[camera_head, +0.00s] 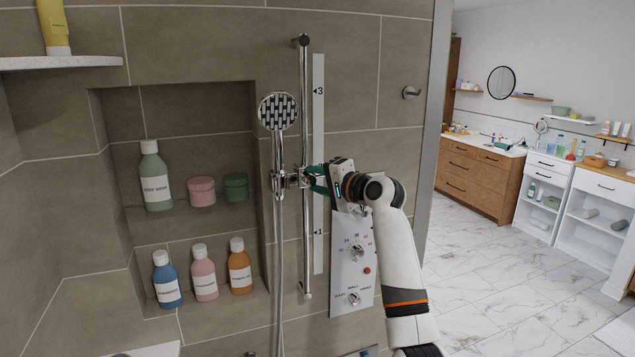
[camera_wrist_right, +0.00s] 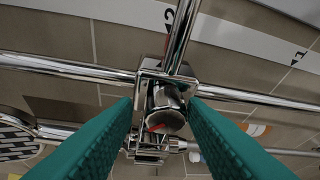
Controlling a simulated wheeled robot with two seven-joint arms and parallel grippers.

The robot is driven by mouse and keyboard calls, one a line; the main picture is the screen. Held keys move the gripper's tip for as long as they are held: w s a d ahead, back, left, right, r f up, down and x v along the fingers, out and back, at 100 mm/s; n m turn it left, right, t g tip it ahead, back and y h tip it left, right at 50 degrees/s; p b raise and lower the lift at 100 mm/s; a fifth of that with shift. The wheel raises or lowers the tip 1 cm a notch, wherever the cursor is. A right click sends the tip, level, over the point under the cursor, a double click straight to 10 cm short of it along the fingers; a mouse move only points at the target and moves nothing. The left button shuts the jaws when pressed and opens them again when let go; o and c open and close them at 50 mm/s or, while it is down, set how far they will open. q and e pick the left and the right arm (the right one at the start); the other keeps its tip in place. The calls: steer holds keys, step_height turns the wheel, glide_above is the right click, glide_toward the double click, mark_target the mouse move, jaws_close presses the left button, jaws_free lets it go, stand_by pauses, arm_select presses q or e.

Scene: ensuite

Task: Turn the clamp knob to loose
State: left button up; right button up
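The clamp (camera_head: 292,181) sits partway up a vertical chrome rail (camera_head: 305,105) and holds the shower head (camera_head: 278,111). Its round chrome knob (camera_wrist_right: 167,118), with a red mark on its face, shows in the right wrist view. My right gripper (camera_head: 314,180) is at the clamp from the right. Its two green fingers stand on either side of the knob, apart, with the knob between the tips. A small gap seems to show at the left finger; contact is hard to tell. My left gripper is not in view.
A white scale strip (camera_head: 318,110) runs beside the rail. A control panel (camera_head: 352,265) with dials hangs below my right arm. A wall niche with several bottles (camera_head: 156,180) and jars is to the left. A hook (camera_head: 411,92) is on the right wall.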

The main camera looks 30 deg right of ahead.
steer(key=shift+o, duration=1)
steer(key=shift+w+f, duration=0.15)
steer(key=shift+f, duration=0.05)
steer(key=shift+s, duration=0.25)
steer(key=s+d+r+b, duration=0.1)
steer(key=s+b, duration=0.4)
steer(key=s, duration=0.6)
steer(key=shift+s+d+r, duration=0.2)
steer(key=shift+d, duration=0.2)
